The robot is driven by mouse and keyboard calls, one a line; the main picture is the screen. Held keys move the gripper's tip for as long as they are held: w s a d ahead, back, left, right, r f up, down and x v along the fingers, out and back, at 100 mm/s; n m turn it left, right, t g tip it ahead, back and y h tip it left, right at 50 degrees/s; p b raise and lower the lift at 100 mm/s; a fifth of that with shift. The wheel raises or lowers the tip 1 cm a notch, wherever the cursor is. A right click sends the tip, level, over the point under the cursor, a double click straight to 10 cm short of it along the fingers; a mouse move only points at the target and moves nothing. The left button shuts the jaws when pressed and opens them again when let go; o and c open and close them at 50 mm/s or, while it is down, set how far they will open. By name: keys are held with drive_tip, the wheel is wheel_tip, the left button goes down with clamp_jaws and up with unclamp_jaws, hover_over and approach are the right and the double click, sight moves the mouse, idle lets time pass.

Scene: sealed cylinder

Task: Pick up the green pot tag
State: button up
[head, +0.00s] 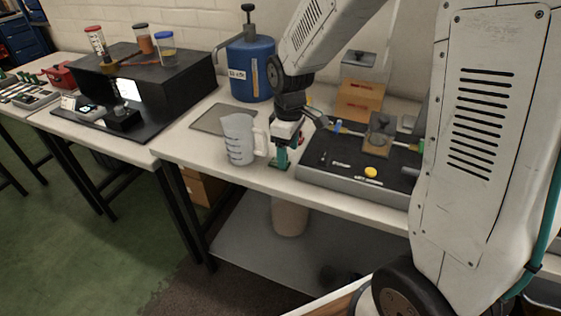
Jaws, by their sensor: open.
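A small green piece (275,163), which looks like the green pot tag, is on the white table near its front edge, between the measuring jug and the black tray. My gripper (285,155) points down right over it, with teal fingers near the tabletop. The gripper is open. The fingers partly cover the green piece, and I cannot tell whether they touch it or stand around it.
A clear measuring jug (238,140) stands just left of my gripper. A black tray (330,170) with a yellow knob (371,172) is close on the right. A blue sprayer tank (250,70) and a wooden box (358,100) stand behind.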

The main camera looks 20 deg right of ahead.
drive_tip(key=shift+f, duration=1.35)
drive_tip(key=c, duration=1.1)
drive_tip(key=shift+o, duration=0.2)
drive_tip(key=shift+r, duration=0.2)
